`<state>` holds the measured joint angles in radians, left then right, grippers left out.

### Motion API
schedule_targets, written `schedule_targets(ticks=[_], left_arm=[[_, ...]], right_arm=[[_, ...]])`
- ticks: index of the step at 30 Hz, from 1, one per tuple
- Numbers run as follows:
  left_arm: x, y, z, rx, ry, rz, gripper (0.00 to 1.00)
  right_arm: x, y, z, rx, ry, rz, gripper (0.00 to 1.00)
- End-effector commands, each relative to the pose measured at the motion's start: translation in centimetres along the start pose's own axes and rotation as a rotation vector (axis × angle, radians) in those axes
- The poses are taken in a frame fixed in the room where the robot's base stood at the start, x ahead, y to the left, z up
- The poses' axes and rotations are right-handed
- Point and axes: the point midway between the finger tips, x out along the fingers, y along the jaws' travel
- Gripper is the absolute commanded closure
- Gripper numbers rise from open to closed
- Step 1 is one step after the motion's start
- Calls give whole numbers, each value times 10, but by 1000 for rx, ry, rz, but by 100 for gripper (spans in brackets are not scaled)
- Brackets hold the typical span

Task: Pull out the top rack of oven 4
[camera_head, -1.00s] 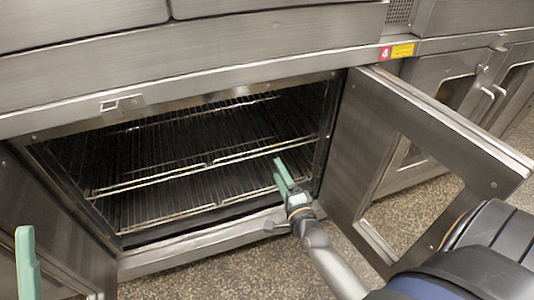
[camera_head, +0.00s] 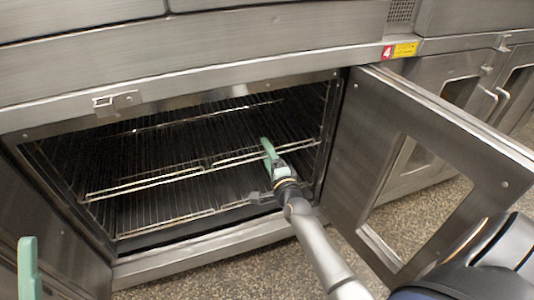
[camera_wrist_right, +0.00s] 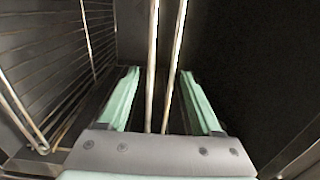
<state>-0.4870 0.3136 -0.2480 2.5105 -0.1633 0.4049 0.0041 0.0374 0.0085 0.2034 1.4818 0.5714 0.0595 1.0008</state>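Oven 4 (camera_head: 388,52), marked by a red label, stands with both doors open. Its top wire rack (camera_head: 150,182) lies inside, with the front rail running across the opening. My right gripper (camera_head: 268,146) is at this front rail, right of its middle. In the right wrist view, the right gripper (camera_wrist_right: 162,80) is open, its green fingers apart on either side of two pale rack bars (camera_wrist_right: 152,60). Contact with the bars cannot be told. A green finger of my left gripper (camera_head: 27,245) shows at the lower left, away from the rack; its opening cannot be told.
A lower rack (camera_head: 165,226) lies beneath the top one. The open right door (camera_head: 352,145) stands close beside my right arm. The left door (camera_head: 55,225) is swung open at the left. Speckled floor (camera_head: 230,275) is free in front.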

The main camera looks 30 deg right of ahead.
Motion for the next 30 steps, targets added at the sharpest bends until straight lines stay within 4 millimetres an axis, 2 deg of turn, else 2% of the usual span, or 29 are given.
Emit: schedule_targets(ticks=[2,17,30], left_arm=[[0,0,0,0,0,1,50],[0,0,0,0,2,2,50],[0,0,0,1,3,2,50]], right_arm=[[0,0,0,0,0,0,43],[0,0,0,0,0,-1,99],[0,0,0,0,0,0,100]])
